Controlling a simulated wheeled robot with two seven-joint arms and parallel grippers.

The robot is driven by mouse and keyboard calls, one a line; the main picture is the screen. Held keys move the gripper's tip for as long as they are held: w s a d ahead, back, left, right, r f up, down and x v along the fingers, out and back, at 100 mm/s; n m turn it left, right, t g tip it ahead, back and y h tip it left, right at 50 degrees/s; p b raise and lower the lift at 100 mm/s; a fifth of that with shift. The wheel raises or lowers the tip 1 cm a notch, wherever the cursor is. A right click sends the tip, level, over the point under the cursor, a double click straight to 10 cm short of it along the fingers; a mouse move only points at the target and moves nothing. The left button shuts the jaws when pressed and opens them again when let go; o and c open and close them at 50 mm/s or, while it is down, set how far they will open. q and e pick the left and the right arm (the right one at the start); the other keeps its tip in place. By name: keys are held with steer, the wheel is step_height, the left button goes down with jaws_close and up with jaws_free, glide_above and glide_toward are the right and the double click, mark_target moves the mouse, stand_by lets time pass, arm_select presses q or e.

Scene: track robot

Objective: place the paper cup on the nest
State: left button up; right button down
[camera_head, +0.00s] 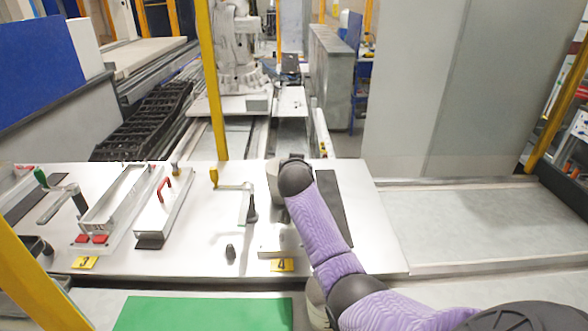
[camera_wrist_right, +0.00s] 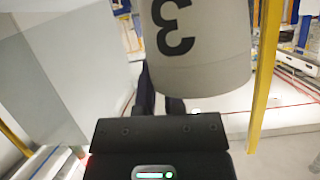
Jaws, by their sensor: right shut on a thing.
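The paper cup (camera_wrist_right: 212,62), pale grey with a large dark figure 3, fills the top middle of the right wrist view. My right gripper (camera_wrist_right: 160,100) is shut on it; its dark fingers show below and beside the cup, and its grip is partly hidden. In the head view my purple right arm reaches over the white table and its wrist hides most of the gripper. A pale grey patch beside the wrist may be the cup. I cannot tell for sure which fixture is the nest. My left gripper is not in view.
The white table (camera_head: 370,240) carries a long metal tray fixture (camera_head: 112,205), a plate with a red handle (camera_head: 165,188), a crank-like clamp (camera_head: 250,207) and yellow labels 3 (camera_head: 84,262) and 4 (camera_head: 282,265). A yellow post (camera_head: 212,85) stands behind. A green mat (camera_head: 205,313) lies in front.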

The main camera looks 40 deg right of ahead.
steer(key=c, duration=0.7)
jaws_free()
steer(key=shift+f, duration=0.1)
steer(key=shift+s+a+r, duration=0.1)
steer(key=shift+r, duration=0.15)
steer(key=p+v, duration=0.3)
steer(key=v, duration=0.8)
steer(key=shift+s+a, duration=0.25)
steer(key=shift+s, duration=0.05)
